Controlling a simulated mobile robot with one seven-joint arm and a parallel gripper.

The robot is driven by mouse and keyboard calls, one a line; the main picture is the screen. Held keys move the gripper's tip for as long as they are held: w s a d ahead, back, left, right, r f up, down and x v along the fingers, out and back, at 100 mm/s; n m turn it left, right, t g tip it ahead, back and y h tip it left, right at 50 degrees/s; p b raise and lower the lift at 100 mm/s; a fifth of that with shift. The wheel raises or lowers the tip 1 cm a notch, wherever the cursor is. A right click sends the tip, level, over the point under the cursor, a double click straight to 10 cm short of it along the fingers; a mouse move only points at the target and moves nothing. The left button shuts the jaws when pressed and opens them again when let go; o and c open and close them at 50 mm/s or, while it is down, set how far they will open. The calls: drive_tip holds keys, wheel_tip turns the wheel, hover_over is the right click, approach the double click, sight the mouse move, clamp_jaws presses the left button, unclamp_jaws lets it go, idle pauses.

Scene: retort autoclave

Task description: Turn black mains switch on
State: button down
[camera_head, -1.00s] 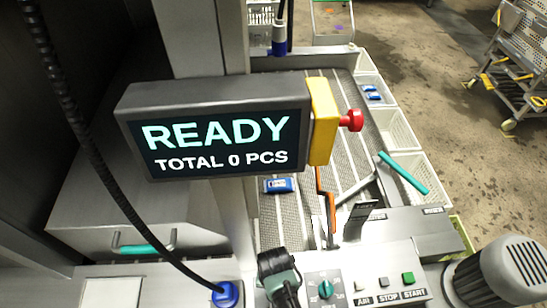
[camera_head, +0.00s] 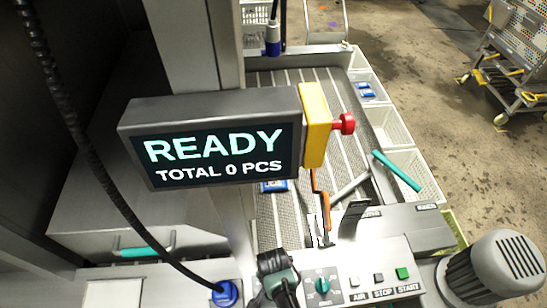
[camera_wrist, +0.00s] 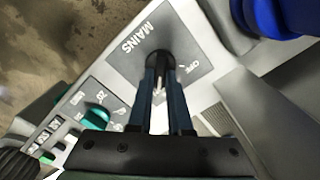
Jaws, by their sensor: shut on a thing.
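The black mains switch (camera_wrist: 158,53) is a round knob on a dark plate (camera_wrist: 128,45) marked MAINS, with OFF lettered beside it in the wrist view. My gripper (camera_wrist: 160,75) is shut on the switch, its two dark fingers on either side of the switch's grip. The fingers cover part of the switch, so its exact angle is hard to tell. In the head view my gripper (camera_head: 280,272) is at the bottom middle over the panel and hides the switch.
A green selector knob (camera_head: 322,285) and AIR, STOP and START buttons (camera_head: 382,281) are right of my gripper. A blue round fitting (camera_head: 224,293) with a black cable stands to its left. The display (camera_head: 215,150) reads READY, TOTAL 0 PCS; a red button (camera_head: 345,124) juts beside it.

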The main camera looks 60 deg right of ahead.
idle(0.3)
drive_tip(key=c, duration=0.8)
unclamp_jaws()
drive_tip(key=shift+c, duration=0.2)
wheel_tip(320, 180, up, 13)
